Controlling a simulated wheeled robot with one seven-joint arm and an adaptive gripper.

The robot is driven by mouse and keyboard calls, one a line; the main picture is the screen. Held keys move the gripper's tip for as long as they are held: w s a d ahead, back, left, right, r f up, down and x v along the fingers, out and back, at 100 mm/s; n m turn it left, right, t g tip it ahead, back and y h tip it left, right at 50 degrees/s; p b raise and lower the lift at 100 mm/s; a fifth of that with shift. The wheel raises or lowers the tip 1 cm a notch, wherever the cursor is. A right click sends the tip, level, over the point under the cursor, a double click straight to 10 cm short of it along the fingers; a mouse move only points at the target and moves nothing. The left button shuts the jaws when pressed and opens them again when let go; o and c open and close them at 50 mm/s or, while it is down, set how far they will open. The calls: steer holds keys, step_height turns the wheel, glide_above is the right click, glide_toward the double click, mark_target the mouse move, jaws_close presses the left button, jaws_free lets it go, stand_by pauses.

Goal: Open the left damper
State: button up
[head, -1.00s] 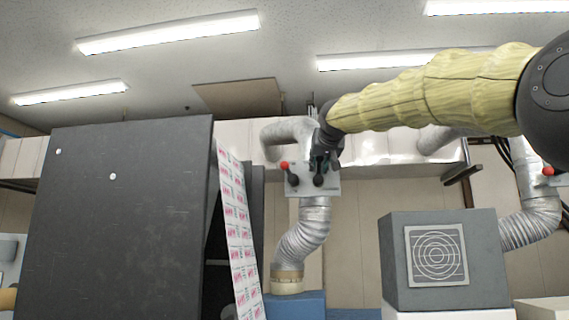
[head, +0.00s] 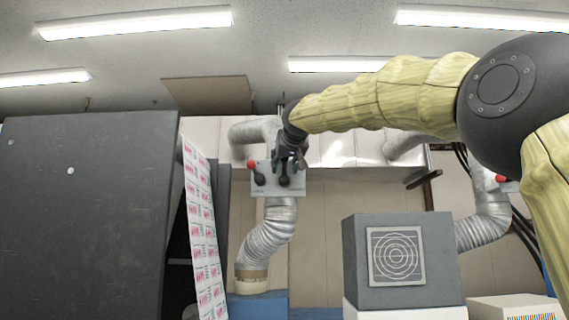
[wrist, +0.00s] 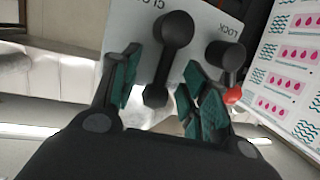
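The left damper's light grey plate (head: 298,189) is mounted on a silver duct near the middle of the head view. It carries a black handle (head: 284,182) and, to its left, a black lock lever with a red tip (head: 251,164). In the wrist view, the handle (wrist: 174,32) stands between the teal-padded fingers of my gripper (wrist: 163,88). The fingers are apart, with gaps visible on both sides of the handle. The lock lever (wrist: 226,58) is just right of the fingers, near the word LOCK. My gripper (head: 291,157) partly covers the plate in the head view.
A large dark panel (head: 80,220) and a printed web (head: 203,230) stand left of the damper. A grey box with a circular pattern (head: 396,256) stands lower right. Another duct (head: 485,225) with a red-tipped lever is farther right.

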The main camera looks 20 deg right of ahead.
mark_target(284, 164)
steer(key=shift+s+a, duration=0.15)
steer(key=shift+s, duration=0.05)
stand_by(0.3)
steer(key=shift+s, duration=0.3)
steer(key=shift+s+a+r, duration=0.1)
steer(key=shift+s+r, duration=0.25)
steer(key=shift+s, duration=0.35)
steer(key=shift+s+a+f, duration=0.1)
steer(key=shift+s+a, duration=0.15)
steer(key=shift+s, duration=0.4)
steer(key=shift+s+r, duration=0.25)
steer(key=shift+s, duration=0.2)
steer(key=v, duration=0.2)
steer(key=shift+s+r, duration=0.1)
steer(key=shift+s, duration=0.25)
